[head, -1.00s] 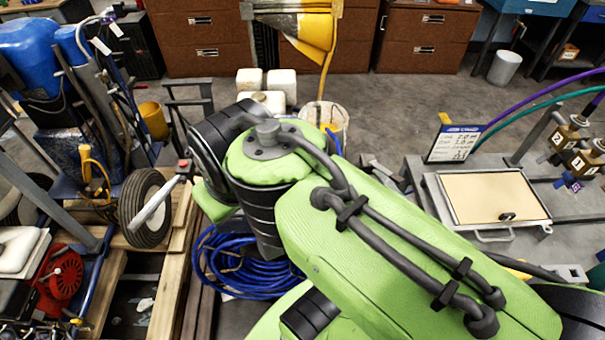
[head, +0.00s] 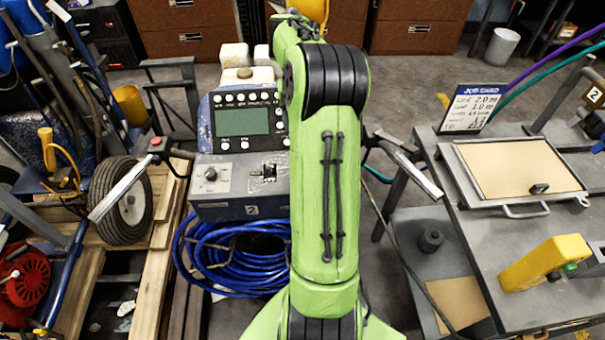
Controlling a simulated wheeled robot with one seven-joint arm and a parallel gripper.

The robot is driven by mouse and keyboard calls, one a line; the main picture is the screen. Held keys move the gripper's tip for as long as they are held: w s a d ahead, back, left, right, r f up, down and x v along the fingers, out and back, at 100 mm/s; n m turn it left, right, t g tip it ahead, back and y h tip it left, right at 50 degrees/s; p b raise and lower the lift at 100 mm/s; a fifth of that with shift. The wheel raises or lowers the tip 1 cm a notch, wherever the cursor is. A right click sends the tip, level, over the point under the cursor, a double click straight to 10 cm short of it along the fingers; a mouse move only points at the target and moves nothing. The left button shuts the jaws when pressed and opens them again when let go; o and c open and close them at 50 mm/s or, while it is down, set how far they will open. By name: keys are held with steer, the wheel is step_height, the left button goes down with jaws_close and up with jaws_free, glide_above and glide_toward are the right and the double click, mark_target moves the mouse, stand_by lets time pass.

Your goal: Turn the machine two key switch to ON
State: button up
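Below the screen are a round knob or switch (head: 210,175) on a light plate at left and a small dark fitting (head: 263,172) at right. I cannot tell which is the key switch or read its position. My green arm stands upright in front of the box's right side and hides that part. My gripper is not in view.
Coiled blue hose (head: 230,262) lies below the box. A handlebar with a grip (head: 122,185) reaches out at left, another (head: 415,172) at right. A grey table (head: 545,235) at right holds a framed board, a job card (head: 470,108) and a yellow block (head: 545,262).

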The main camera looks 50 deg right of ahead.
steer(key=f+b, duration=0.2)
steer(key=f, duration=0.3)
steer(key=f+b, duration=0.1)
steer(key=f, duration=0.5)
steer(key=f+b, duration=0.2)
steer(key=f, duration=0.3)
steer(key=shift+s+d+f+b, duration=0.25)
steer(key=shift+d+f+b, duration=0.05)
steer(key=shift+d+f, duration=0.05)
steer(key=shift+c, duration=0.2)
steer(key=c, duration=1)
